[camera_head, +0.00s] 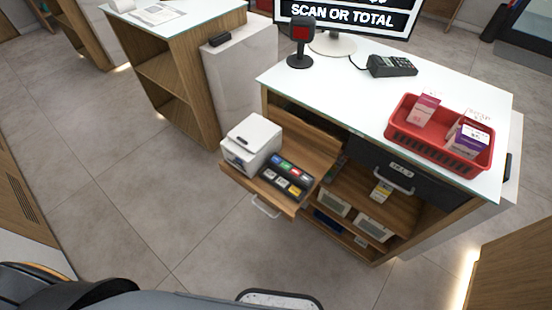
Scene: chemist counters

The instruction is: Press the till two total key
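A black keypad (287,177) with coloured and pale keys lies on a pulled-out wooden shelf (238,179) at the front of the counter. The key markings are too small to read, so I cannot tell which key is the total key. A white printer-like box (252,143) stands beside the keypad on its left. A monitor (350,16) above the counter reads "SCAN OR TOTAL"; its top is cut off. Neither of my grippers shows in the head view.
The white counter top (345,102) holds a scanner on a stand (301,45), a card terminal (391,66) and a red basket (412,136) with several boxes. A dark drawer (365,158) with a handle is shut. Open floor (150,220) lies in front.

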